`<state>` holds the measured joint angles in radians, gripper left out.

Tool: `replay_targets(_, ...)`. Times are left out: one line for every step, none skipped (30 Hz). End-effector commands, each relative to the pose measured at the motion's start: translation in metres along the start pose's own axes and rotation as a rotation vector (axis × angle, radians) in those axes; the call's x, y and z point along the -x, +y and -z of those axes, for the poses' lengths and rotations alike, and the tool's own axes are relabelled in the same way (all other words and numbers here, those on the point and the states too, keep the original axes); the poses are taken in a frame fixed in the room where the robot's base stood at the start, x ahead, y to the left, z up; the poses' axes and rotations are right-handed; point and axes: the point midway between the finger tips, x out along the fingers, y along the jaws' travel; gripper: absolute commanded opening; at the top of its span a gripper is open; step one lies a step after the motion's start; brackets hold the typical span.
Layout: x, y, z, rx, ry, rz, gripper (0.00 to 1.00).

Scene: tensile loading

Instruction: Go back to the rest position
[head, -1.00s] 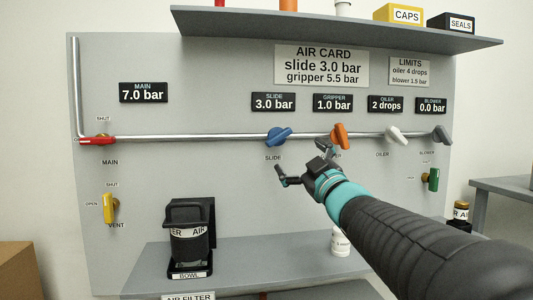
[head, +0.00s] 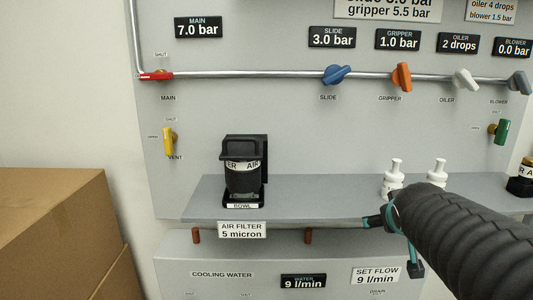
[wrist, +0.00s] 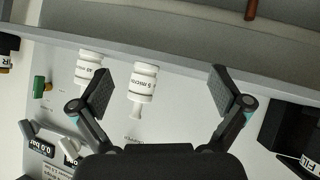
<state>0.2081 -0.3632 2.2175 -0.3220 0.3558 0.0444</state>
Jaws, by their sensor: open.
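My gripper (head: 396,244) is low on the right in the head view, by the front edge of the grey shelf (head: 300,190). The thick dark arm hides part of it. In the wrist view my gripper (wrist: 160,92) has its two fingers wide apart with nothing held.
The panel carries a red main handle (head: 156,76), a blue slide knob (head: 336,75), an orange gripper knob (head: 402,76) and other valves. A black filter bowl (head: 243,175) stands on the shelf. A cardboard box (head: 50,215) fills the lower left. The shelf's middle is clear.

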Motion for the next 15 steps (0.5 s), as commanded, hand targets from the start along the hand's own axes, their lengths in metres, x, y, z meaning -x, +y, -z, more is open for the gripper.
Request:
replay_targets(0.012, -0.009, -0.022, -0.02, -0.075, 0.022, 1.0)
replay_targets(0.019, -0.015, -0.038, -0.032, -0.126, 0.037, 1.0)
replay_targets(0.029, -0.024, -0.059, -0.046, -0.191, 0.06, 1.0)
replay_targets(0.037, -0.031, -0.073, -0.055, -0.237, 0.079, 1.0)
replay_targets(0.046, -0.038, -0.087, -0.065, -0.28, 0.097, 1.0)
replay_targets(0.059, -0.048, -0.105, -0.075, -0.335, 0.124, 1.0)
replay_targets(0.068, -0.055, -0.117, -0.082, -0.373, 0.146, 1.0)
replay_targets(0.078, -0.062, -0.129, -0.089, -0.409, 0.167, 1.0)
replay_targets(0.092, -0.071, -0.143, -0.095, -0.447, 0.196, 1.0)
replay_targets(0.102, -0.078, -0.152, -0.098, -0.47, 0.216, 1.0)
replay_targets(0.109, -0.083, -0.159, -0.101, -0.485, 0.233, 1.0)
replay_targets(0.118, -0.089, -0.165, -0.103, -0.493, 0.253, 1.0)
replay_targets(0.124, -0.092, -0.167, -0.103, -0.488, 0.264, 1.0)
replay_targets(0.128, -0.094, -0.167, -0.102, -0.478, 0.272, 1.0)
replay_targets(0.133, -0.097, -0.167, -0.097, -0.465, 0.281, 1.0)
